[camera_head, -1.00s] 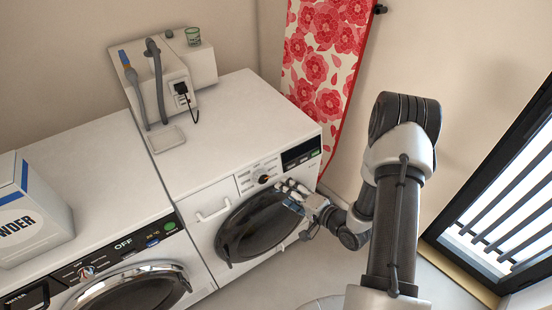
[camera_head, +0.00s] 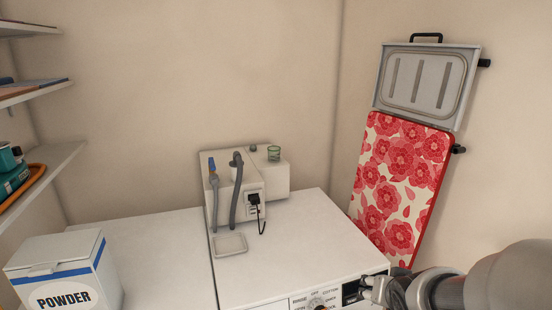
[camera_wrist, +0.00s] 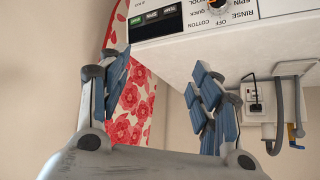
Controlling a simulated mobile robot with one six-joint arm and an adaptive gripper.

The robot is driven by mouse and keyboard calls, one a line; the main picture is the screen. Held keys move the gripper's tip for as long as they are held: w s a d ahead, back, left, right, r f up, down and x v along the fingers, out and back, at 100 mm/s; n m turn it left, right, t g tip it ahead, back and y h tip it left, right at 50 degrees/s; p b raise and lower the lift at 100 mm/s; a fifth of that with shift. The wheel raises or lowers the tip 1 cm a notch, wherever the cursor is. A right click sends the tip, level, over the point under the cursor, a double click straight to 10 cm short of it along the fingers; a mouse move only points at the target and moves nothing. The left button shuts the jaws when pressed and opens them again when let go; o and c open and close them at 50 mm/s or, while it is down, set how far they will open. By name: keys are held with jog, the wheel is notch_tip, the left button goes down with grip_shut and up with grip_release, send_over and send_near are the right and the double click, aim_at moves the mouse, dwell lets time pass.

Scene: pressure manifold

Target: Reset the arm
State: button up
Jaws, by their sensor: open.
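My gripper (camera_wrist: 160,85) is open in the wrist view, with its blue-padded fingers spread and nothing between them. In the head view my gripper (camera_head: 376,290) is at the bottom right, near the display end of the right-hand washer's control panel (camera_head: 318,302). The panel also shows in the wrist view (camera_wrist: 205,22), upside down, with its dial and display beyond the fingertips. I cannot tell how far the fingers are from the panel. My forearm fills the lower right corner of the head view. The washer doors are out of view.
A powder box (camera_head: 62,270) is at left. A flowered ironing board (camera_head: 400,180) and a folded grey panel (camera_head: 425,82) hang at right.

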jog(key=s+a+r+n+g, duration=0.1)
jog(key=s+a+r, duration=0.1)
jog(key=s, duration=0.5)
jog(key=s+a+r+n+g+y, duration=0.1)
jog(key=s+a+r, duration=0.2)
jog(key=s, duration=0.5)
jog(key=s+a+r+n+g, duration=0.1)
jog(key=s+a+r+n, duration=0.1)
jog(key=s+a, duration=0.3)
jog(key=s, duration=0.3)
jog(key=shift+r+g+y, duration=0.3)
jog(key=shift+r+y, duration=0.05)
jog(key=shift+y, duration=0.05)
jog(key=shift+w, duration=0.1)
dwell(1.0)
